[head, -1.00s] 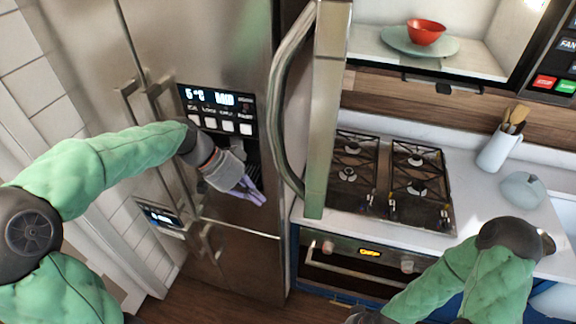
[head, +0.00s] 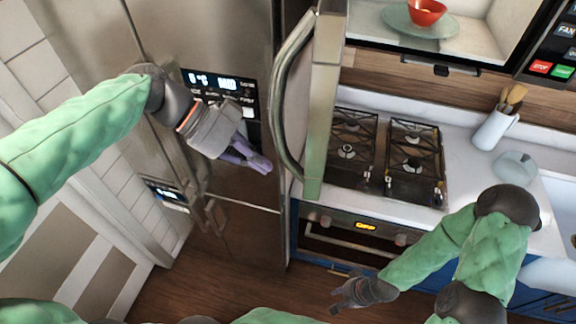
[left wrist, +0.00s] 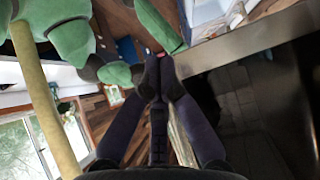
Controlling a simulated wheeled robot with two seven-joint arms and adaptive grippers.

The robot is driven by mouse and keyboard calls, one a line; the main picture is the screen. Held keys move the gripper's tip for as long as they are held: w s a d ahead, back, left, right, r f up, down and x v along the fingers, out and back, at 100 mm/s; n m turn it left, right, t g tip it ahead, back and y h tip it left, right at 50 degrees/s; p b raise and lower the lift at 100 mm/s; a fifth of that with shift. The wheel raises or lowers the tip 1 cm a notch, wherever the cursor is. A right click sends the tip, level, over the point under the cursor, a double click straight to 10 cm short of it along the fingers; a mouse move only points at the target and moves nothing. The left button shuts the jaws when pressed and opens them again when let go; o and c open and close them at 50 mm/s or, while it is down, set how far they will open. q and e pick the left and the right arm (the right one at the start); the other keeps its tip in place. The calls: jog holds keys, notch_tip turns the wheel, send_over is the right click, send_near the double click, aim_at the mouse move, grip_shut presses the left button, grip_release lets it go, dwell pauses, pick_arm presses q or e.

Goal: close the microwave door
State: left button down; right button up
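The microwave door (head: 322,110) stands wide open, seen nearly edge-on in the head view, with its curved handle (head: 280,95) on its left side. The lit microwave cavity (head: 481,42) is at the upper right and holds a red bowl (head: 427,12) on a glass plate (head: 400,33). My left gripper (head: 268,166) is just left of the door, near the handle's lower end, with a small visible gap. In the left wrist view its fingers (left wrist: 160,62) meet at the tips with nothing seen between them. My right gripper (head: 338,298) is low, in front of the oven; its fingers are too small to read.
A steel fridge (head: 240,30) with a lit panel stands behind my left gripper. Below the microwave are a gas hob (head: 415,160) and an oven (head: 350,240). A utensil jug (head: 494,130) stands on the counter at right. The wooden floor (head: 240,270) in front is clear.

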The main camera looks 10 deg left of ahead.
pick_arm(q)
jog(key=shift+w+d+f+p, duration=0.1)
jog(key=shift+d+f+p, duration=0.15)
jog(key=shift+d, duration=0.7)
jog(key=shift+w+d+f+p, duration=0.1)
jog(key=shift+d+f+p, duration=0.15)
jog(key=shift+d, duration=0.65)
jog(key=shift+w+d+f+p, duration=0.1)
jog(key=shift+d+f+p, duration=0.15)
jog(key=shift+d, duration=0.7)
